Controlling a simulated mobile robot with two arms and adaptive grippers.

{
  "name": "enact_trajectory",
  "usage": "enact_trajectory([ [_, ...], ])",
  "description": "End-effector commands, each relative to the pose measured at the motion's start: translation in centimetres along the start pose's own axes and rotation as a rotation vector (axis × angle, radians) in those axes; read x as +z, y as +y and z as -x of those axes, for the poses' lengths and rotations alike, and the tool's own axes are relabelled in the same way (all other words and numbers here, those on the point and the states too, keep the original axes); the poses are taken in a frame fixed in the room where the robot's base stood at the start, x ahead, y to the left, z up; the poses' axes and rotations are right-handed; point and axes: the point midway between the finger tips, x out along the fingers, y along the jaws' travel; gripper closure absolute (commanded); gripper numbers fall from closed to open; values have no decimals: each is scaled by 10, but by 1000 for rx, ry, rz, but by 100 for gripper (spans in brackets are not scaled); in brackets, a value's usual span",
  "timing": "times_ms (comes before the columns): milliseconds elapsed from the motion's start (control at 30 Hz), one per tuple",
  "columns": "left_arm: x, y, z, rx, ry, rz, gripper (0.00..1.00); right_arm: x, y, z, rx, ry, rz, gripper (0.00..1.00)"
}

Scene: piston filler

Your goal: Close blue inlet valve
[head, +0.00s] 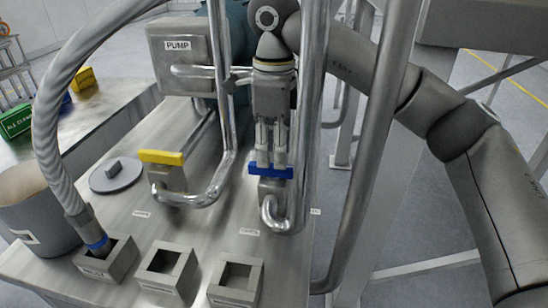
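The blue inlet valve handle (283,172) is a flat bar on a metal valve body, in the lower middle of the head view. It lies crosswise in the picture, above a short bent pipe end (276,216). My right gripper (270,163) points down at the blue handle, with its fingertips at the bar. The fingers look close together, but I cannot tell whether they grip the bar or only touch it. My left gripper is not in view.
A yellow valve handle (162,157) sits left of the blue one. Upright steel pipes (312,110) stand close to my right arm, and a box marked PUMP (180,75) is behind. Square holders (237,280), a grey pot (40,215) and a braided hose (45,130) are at front left.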

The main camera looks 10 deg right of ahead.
Motion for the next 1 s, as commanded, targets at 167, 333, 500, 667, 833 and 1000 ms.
enact_trajectory([
  [167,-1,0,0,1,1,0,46,0,-1,40,-7,-2,-1,64],
  [333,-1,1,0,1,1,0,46,0,0,67,-6,-1,-2,64],
  [500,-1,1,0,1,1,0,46,0,0,84,-3,0,1,64],
  [667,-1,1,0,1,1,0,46,0,0,90,-2,0,1,64],
  [833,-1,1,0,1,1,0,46,0,0,90,-1,0,2,64],
  [1000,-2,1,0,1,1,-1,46,0,0,90,-2,0,1,64],
])
